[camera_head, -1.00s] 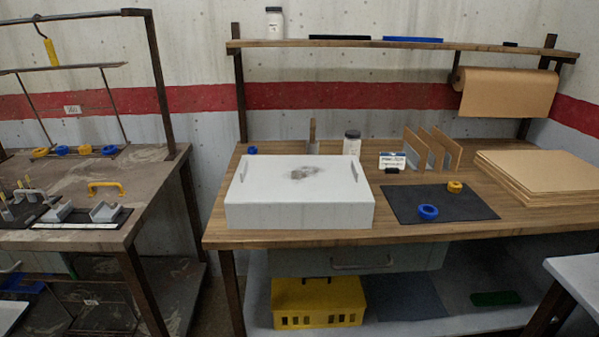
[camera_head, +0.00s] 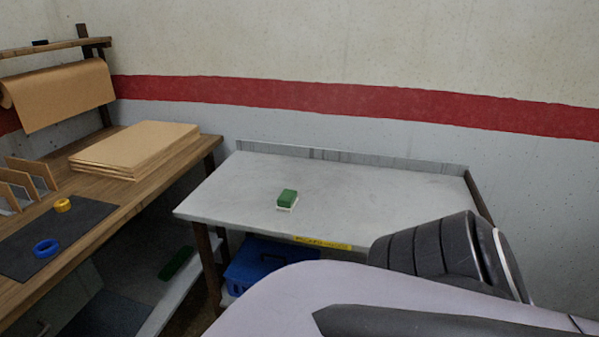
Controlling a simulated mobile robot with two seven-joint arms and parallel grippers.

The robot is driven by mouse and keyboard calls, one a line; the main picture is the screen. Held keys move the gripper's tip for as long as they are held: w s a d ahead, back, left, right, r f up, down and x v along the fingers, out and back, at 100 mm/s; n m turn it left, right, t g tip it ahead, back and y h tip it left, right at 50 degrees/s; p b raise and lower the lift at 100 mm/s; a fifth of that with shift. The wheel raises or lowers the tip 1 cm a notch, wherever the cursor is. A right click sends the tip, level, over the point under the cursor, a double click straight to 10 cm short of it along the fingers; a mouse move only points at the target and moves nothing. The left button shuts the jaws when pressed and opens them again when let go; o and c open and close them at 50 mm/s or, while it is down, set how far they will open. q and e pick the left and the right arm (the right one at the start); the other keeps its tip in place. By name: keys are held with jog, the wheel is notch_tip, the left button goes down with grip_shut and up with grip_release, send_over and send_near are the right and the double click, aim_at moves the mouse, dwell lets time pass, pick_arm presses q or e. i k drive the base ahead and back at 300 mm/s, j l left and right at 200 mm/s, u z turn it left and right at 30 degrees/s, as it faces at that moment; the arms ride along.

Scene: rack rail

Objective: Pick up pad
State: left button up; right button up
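A dark, ribbed part of my own arm fills the lower right of the view, in front of the table's right side. Neither of my grippers shows in the head view.
A wooden workbench (camera_head: 100,210) stands at the left with stacked boards (camera_head: 135,150), a dark mat (camera_head: 55,235), and blue (camera_head: 46,248) and yellow (camera_head: 62,205) rings. A blue box (camera_head: 262,262) sits under the grey table. The tabletop around the pad is clear.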

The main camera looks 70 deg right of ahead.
aim_at(287, 200)
jog(key=z, duration=2.05)
jog(key=u, duration=1.75)
jog(key=z, duration=1.7)
jog(key=i+j, duration=0.2)
jog(key=i, duration=0.15)
